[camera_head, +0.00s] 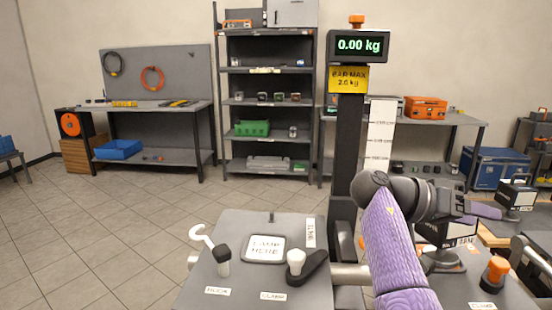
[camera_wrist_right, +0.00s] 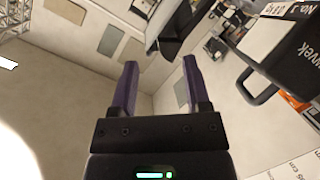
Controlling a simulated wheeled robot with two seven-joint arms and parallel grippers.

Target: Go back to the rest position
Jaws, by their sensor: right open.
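My right arm rises at the right of the head view, and my right gripper (camera_head: 486,210) points to the right at its end. In the right wrist view the two purple fingers of the right gripper (camera_wrist_right: 160,64) stand apart with nothing between them. My left gripper shows in neither view.
A dark post (camera_head: 346,130) bears a display (camera_head: 359,46) reading 0.00 kg and a yellow sign (camera_head: 348,80). A part with an orange knob (camera_head: 496,268) stands at the lower right. A black labelled box (camera_wrist_right: 292,50) shows near the fingers. Open floor (camera_head: 110,225) lies left.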

